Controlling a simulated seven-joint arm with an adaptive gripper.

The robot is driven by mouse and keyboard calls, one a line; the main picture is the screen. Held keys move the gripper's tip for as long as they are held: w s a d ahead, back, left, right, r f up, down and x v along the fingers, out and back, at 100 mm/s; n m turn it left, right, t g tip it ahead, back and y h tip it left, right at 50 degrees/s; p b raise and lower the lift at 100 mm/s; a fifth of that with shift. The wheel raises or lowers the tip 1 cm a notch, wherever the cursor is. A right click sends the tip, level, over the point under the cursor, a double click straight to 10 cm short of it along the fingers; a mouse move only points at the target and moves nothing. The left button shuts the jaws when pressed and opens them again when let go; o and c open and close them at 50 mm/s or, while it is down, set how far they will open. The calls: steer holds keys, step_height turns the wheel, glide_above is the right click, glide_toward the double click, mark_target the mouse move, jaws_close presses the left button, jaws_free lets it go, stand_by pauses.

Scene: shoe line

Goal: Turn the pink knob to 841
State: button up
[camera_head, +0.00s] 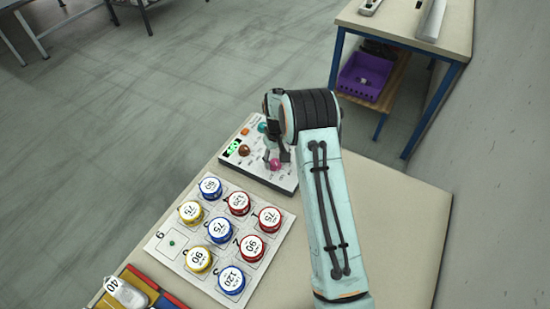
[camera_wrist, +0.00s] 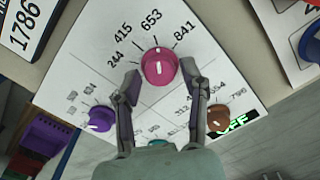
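The pink knob (camera_wrist: 160,69) sits on a white panel (camera_wrist: 90,60) with 244, 415, 653 and 841 printed around it. Its white mark points up, roughly toward 653; 841 is printed to the right of that. My gripper (camera_wrist: 160,76) is open, with one finger on each side of the knob's lower half. Small gaps show between fingers and knob, so it seems not to grip it. In the head view the pink knob (camera_head: 275,165) is at the panel's near right, just below my gripper (camera_head: 277,152).
The panel also has a purple knob (camera_wrist: 101,119), a brown knob (camera_wrist: 219,118), a partly hidden teal knob (camera_wrist: 156,142) and a green display (camera_wrist: 238,126). A board with several round tins (camera_head: 170,243) lies in front of the panel. The table (camera_head: 395,220) is bare at right.

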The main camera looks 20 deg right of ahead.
jaws_close()
steer(key=m, duration=0.3)
steer(key=shift+m, duration=2.2)
